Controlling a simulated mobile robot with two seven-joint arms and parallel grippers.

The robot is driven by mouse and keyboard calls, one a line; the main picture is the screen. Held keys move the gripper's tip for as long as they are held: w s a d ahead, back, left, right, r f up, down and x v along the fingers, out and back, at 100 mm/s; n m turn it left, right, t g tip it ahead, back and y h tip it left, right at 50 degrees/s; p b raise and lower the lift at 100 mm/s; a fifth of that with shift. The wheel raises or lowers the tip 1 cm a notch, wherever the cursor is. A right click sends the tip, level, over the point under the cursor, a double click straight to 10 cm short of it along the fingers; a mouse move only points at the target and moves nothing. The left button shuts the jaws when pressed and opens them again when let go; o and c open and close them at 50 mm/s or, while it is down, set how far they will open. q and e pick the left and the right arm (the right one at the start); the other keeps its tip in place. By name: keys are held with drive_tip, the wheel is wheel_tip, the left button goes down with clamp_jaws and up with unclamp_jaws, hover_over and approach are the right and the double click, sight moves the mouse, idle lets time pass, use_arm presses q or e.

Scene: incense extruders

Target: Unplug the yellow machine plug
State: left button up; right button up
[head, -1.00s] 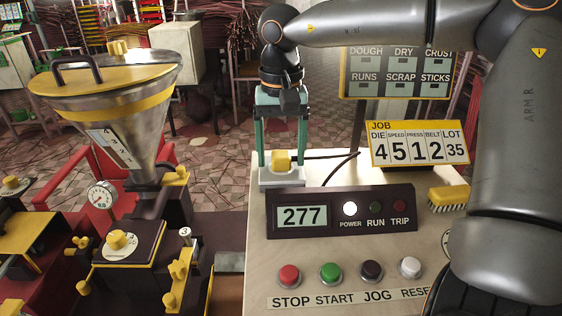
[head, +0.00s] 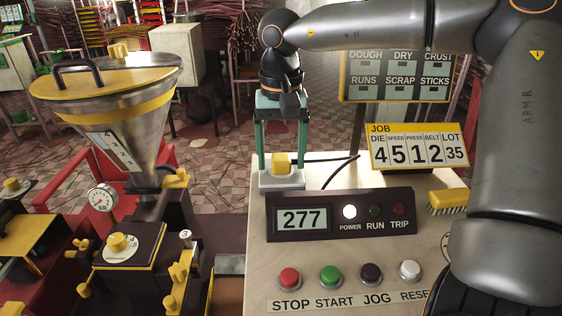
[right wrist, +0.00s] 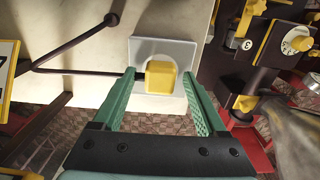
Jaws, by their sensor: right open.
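The yellow plug (head: 281,163) sits at a pale grey socket block (head: 281,181) at the back left corner of the control table. A dark cord (head: 325,158) runs from it to the right. My right gripper (head: 281,160) points down over the plug with its green fingers apart, one on each side. In the right wrist view the plug (right wrist: 160,77) lies between the open fingertips (right wrist: 159,73), with visible gaps, and the socket block (right wrist: 150,47) is behind it. How deep the plug sits is hidden. My left gripper is out of view.
The control box (head: 340,215) with a lit power lamp stands just in front of the socket. A job sign (head: 418,146) and yellow brush (head: 447,201) are to the right. A machine with a steel hopper (head: 125,125) stands left. Coloured buttons line the table front.

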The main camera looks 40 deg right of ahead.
sight(281, 157)
idle(0.4)
clamp_jaws()
idle(0.4)
drive_tip(key=shift+r, duration=0.1)
idle(0.4)
drive_tip(key=shift+r+p, duration=2.95)
drive_tip(key=shift+p, duration=0.05)
